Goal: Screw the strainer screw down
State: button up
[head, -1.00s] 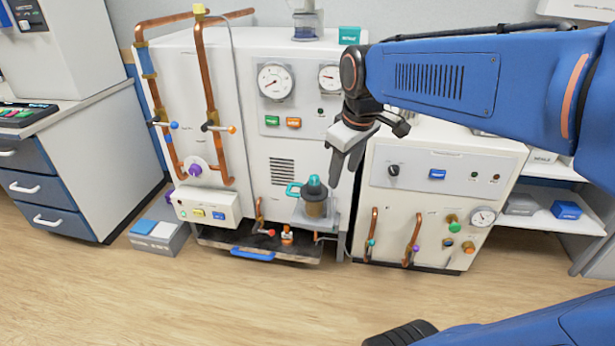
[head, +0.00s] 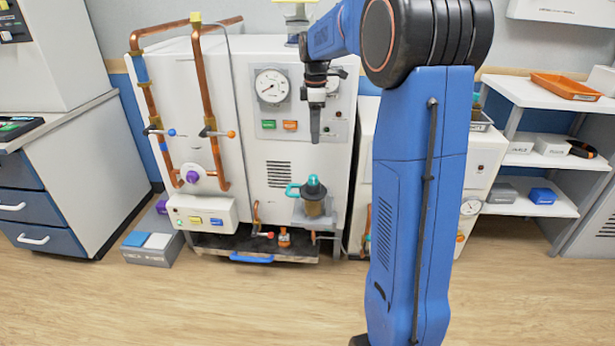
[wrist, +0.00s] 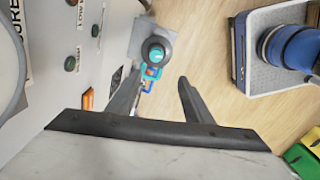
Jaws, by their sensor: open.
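The strainer is a brownish pot (head: 313,207) with a dark grey lid and a teal side handle (head: 292,190). It stands on a small shelf at the front of the white machine. A teal knob (head: 313,182) on its lid looks like the strainer screw. In the wrist view the knob (wrist: 156,53) shows from above, just beyond the fingertips. My gripper (head: 315,138) points down above the knob, with a clear gap between them. The wrist view shows its two fingers (wrist: 161,80) apart with nothing between them. The screw's thread is hidden.
Copper pipes (head: 207,85) with valves rise on the machine's left. Gauges (head: 271,86) and green and orange buttons (head: 290,126) sit behind my gripper. The floor in front is clear.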

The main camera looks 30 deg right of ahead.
jog(key=w, duration=0.1)
send_near(313, 177)
jog(key=shift+n, duration=0.3)
notch_tip(313, 177, down, 9)
jog(key=shift+w+d+r, duration=0.1)
jog(key=shift+w+r, duration=0.05)
jog(key=shift+w, duration=0.05)
dwell(0.3)
jog(key=c, duration=1.1)
